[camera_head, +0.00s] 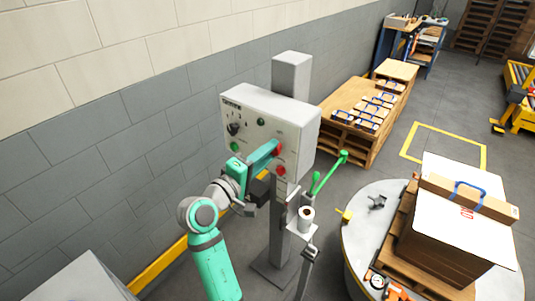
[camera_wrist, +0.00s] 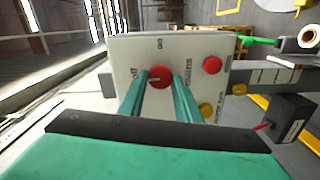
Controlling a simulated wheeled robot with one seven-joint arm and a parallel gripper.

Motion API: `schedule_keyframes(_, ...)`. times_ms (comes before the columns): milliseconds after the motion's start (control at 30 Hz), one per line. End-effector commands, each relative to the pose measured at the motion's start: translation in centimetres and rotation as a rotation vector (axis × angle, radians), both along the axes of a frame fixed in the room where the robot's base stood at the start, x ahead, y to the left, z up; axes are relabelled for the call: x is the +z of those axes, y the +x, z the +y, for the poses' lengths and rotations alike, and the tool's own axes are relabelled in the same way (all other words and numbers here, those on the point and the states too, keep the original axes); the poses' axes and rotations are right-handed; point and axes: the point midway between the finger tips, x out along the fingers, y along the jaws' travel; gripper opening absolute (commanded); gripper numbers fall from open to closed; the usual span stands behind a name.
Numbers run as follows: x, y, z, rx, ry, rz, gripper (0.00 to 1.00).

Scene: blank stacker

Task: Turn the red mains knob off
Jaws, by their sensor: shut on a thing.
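The red mains knob (camera_wrist: 161,73) is on the front of the grey control box (camera_head: 285,105), beside the word "mains". It sits between the two teal fingers of my gripper (camera_wrist: 160,86), which is shut on it. Lettering stands around the knob; a pale mark on its face is too small to read for certain. In the head view my gripper (camera_head: 276,149) reaches the right part of the box front, and its fingers hide most of the knob.
A separate red button (camera_wrist: 212,65) is close to the knob, with a yellow one (camera_wrist: 207,110) nearby. Green levers (camera_head: 329,172) stick out right of the post. A round table (camera_head: 355,237) with a loaded pallet stands at right. The block wall is behind.

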Motion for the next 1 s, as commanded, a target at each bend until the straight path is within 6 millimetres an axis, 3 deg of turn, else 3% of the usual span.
schedule_keyframes(200, -0.1, -0.1, 0.0, -0.004, 0.001, 0.003, 0.08)
schedule_keyframes(233, -0.1, -0.1, 0.0, -0.004, 0.001, 0.003, 0.35)
schedule_keyframes(300, -0.1, -0.1, 0.0, -0.003, 0.001, 0.003, 0.49)
schedule_keyframes(667, -0.1, -0.3, 0.4, 0.001, 0.0, 0.001, 0.49)
schedule_keyframes(1000, -0.1, -4.7, 3.6, 0.003, 0.0, 0.0, 0.49)
